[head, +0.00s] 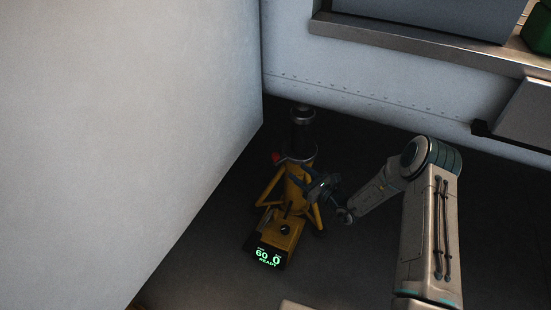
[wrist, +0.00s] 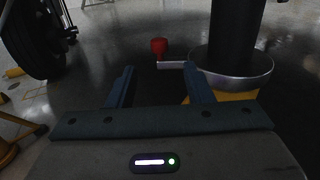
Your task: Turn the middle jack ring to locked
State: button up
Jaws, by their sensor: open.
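A yellow jack (head: 287,228) stands on the dark floor, with a black column and a metal ring (head: 297,160) near its top. A red knob (head: 276,157) sticks out to the left of the ring. In the wrist view the ring (wrist: 232,70) is a silver collar around the dark column, and the red knob (wrist: 159,47) stands on a pale lever arm (wrist: 172,65). My gripper (head: 304,180) is open beside the jack's upper body. In the wrist view its two fingers (wrist: 159,80) point toward the lever, with the knob beyond and between them. Contact cannot be told.
A green display on the jack's base (head: 268,257) reads 60, 0 and READY. A large pale panel (head: 120,120) fills the left. A wall with a ledge (head: 430,50) stands behind. A wheel (wrist: 32,40) and another yellow stand (wrist: 8,150) show at left in the wrist view.

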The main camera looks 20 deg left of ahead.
aim_at(278, 158)
jog(key=b+x, duration=0.3)
jog(key=x, duration=0.8)
jog(key=shift+a, duration=0.2)
jog(key=shift+b+x, duration=0.3)
jog(key=shift+x, duration=0.5)
jog(key=shift+c, duration=0.3)
jog(key=shift+d, duration=0.1)
grip_shut()
